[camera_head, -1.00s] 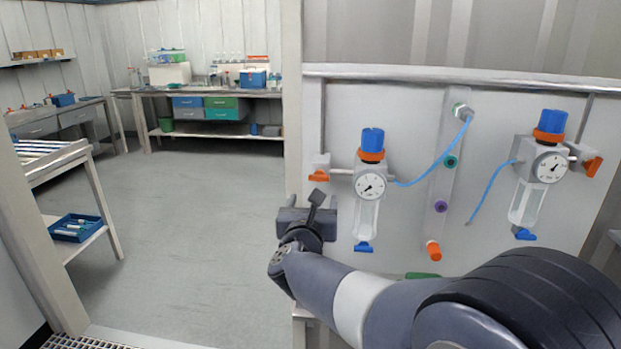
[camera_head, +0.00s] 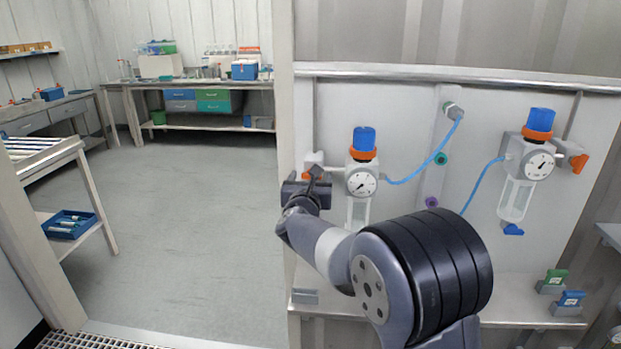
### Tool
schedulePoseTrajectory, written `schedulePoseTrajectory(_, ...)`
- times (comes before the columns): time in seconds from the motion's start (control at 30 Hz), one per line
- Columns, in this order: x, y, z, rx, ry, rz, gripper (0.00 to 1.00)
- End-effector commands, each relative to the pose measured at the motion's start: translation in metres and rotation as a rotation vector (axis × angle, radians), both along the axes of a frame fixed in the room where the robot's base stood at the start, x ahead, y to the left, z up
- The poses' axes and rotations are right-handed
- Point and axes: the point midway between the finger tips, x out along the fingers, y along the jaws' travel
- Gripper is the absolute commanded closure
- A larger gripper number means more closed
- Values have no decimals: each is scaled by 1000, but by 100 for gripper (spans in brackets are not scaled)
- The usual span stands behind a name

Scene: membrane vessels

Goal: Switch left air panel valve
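The air panel (camera_head: 400,110) is a pale upright board at the right. The left valve (camera_head: 314,158) is a small light block with an orange handle at the panel's left edge, beside the left regulator (camera_head: 363,152) with its blue and orange cap and round gauge. My gripper (camera_head: 319,173) is directly in front of the left valve and hides most of the orange handle. I cannot tell whether it touches the handle or how far its fingers are apart. The right valve (camera_head: 579,163) has an orange handle beside the right regulator (camera_head: 538,140).
Blue hoses (camera_head: 410,178) run across the panel. A shelf (camera_head: 515,313) below holds a green block (camera_head: 553,281) and a blue block (camera_head: 570,301). A post (camera_head: 284,110) stands just left of the panel. Open floor (camera_head: 190,220) lies further left.

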Motion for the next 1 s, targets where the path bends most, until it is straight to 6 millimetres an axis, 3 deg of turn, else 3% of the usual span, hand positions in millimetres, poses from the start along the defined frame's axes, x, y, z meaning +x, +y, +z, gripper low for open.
schedulePoseTrajectory(0.17,0,0,0,0,0,0,31)
schedulePoseTrajectory(0.7,0,0,0,0,0,1,74)
schedulePoseTrajectory(1.0,0,0,-1,-32,1,1,76)
